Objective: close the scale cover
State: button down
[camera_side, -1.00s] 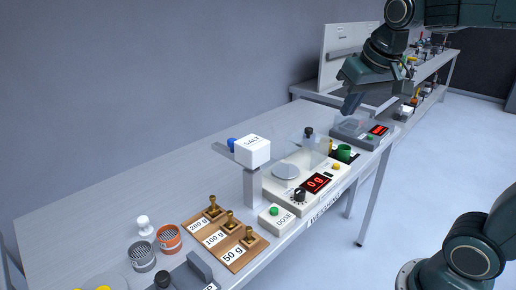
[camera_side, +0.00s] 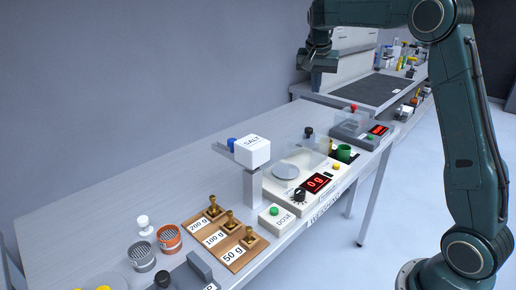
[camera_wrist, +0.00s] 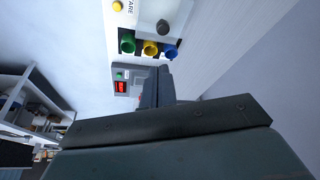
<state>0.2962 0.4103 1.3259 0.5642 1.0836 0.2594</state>
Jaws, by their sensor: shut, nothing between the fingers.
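The scale (camera_side: 300,183) stands mid-bench with a red display reading 0 g and a round grey pan (camera_side: 287,170). A clear cover (camera_side: 310,146) with a black knob (camera_side: 308,132) is at the scale's back right, apparently clear of the pan; its exact angle is hard to tell. The black knob also shows in the wrist view (camera_wrist: 163,27).
Green (camera_side: 344,152), yellow and blue cups sit right of the scale. A grey device (camera_side: 360,128) with a red knob stands at the bench's right end. The salt hopper (camera_side: 253,152) rises left of the pan. Brass weights (camera_side: 229,220) stand front left.

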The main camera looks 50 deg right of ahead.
jog(key=w+d+f+m+g, duration=0.1)
jog(key=w+d+f+m, duration=0.1)
jog(key=d+f, duration=0.3)
jog(key=shift+w+d+f+m, duration=0.3)
jog(key=shift+w+d+m, duration=0.1)
jog(key=shift+w+d, duration=0.35)
jog(key=shift+w+f, duration=0.1)
jog(key=shift+f, duration=0.05)
jog(key=x, duration=0.9)
jog(key=shift+a+f, duration=0.2)
jog(key=shift+f, duration=0.1)
jog(key=shift+s+a, duration=0.2)
jog(key=shift+a, duration=0.6)
jog(key=shift+s+a, duration=0.2)
jog(key=shift+a, duration=0.65)
